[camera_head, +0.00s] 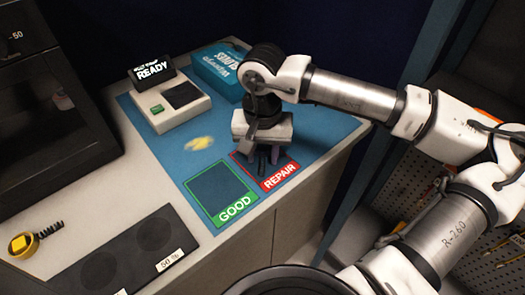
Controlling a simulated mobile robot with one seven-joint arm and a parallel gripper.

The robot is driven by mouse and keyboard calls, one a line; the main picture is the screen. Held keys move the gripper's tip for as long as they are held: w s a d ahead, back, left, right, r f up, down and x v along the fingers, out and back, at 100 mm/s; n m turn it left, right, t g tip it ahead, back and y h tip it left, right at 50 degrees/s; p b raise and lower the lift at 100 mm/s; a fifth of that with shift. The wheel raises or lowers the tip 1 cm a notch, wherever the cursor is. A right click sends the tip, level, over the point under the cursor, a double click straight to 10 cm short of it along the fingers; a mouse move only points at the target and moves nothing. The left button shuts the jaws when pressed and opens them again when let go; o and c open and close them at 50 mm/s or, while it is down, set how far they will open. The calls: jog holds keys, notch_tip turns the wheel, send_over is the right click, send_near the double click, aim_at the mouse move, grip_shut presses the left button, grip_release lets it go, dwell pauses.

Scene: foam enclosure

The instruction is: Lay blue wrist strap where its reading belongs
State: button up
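My gripper (263,164) points down over the red-framed REPAIR square (281,176) on the blue mat (165,152). Its fingers are dark and small here, and I cannot tell whether they are open or hold anything. I cannot make out a blue wrist strap; my gripper hides part of the REPAIR square. The green-framed GOOD square (220,188) beside it looks empty. A tester (172,104) with a green button and dark pad stands at the mat's back left. Its display (152,71) reads READY.
A blue box of wipes (220,72) stands behind my gripper. A blurred yellow patch (199,143) shows on the mat. A yellow strap with a black coiled cord (24,243) lies at the left, near a dark tray (125,258) with round recesses. A dark machine (50,120) stands back left.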

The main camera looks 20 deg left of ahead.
aim_at(262, 158)
notch_tip(262, 158, up, 12)
jog(key=b, duration=0.1)
jog(key=shift+r, duration=0.2)
dwell(0.4)
